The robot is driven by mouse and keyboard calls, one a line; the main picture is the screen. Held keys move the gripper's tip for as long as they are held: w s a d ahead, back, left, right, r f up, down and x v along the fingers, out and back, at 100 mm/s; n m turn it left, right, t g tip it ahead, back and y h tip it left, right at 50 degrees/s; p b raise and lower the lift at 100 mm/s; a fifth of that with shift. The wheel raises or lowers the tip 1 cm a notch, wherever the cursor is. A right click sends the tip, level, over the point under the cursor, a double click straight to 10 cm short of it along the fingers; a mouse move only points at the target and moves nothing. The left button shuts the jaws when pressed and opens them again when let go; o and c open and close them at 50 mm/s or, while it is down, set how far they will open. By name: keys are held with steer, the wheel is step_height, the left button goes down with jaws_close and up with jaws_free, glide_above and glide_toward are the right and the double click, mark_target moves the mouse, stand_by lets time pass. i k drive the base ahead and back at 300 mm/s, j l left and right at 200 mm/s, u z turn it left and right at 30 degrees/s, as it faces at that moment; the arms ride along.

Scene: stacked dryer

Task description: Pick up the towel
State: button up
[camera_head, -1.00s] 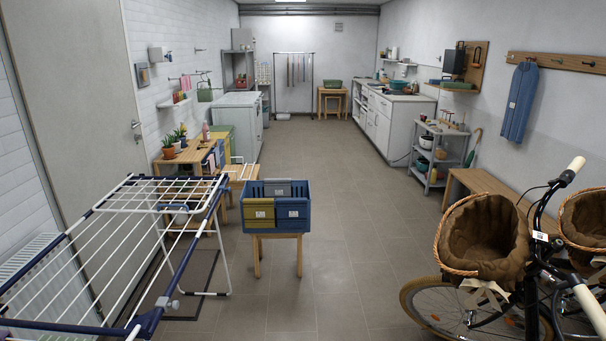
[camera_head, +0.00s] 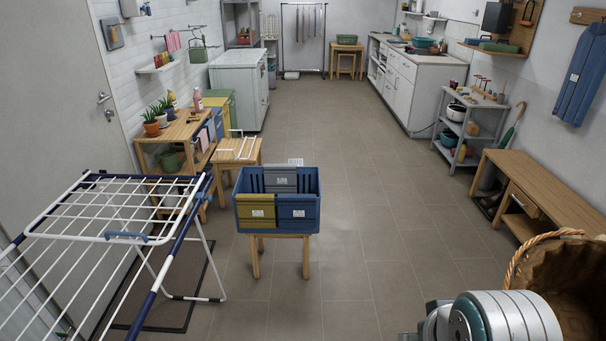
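A blue crate (camera_head: 241,183) stands on a small wooden stool (camera_head: 306,258) in the middle foreground. I cannot tell which one the task means. Part of my arm shows at the bottom right, apart from the crate. My gripper is not clearly seen in this view.
A white-and-blue drying rack (camera_head: 133,209) stands at the left. A wooden table (camera_head: 190,131) with potted plants is behind it. A wooden bench (camera_head: 540,190) and a basket (camera_head: 560,235) are at the right. The floor (camera_head: 355,200) right of the crate is clear.

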mark_target(294, 211)
steer(key=i, duration=0.75)
steer(key=i+u, duration=0.15)
steer(key=i, duration=0.55)
steer(key=i+l+u, duration=0.2)
steer(key=i+u, duration=0.2)
steer(key=i+l+u, duration=0.35)
steer(key=i, duration=0.25)
steer(key=i+l+u, duration=0.4)
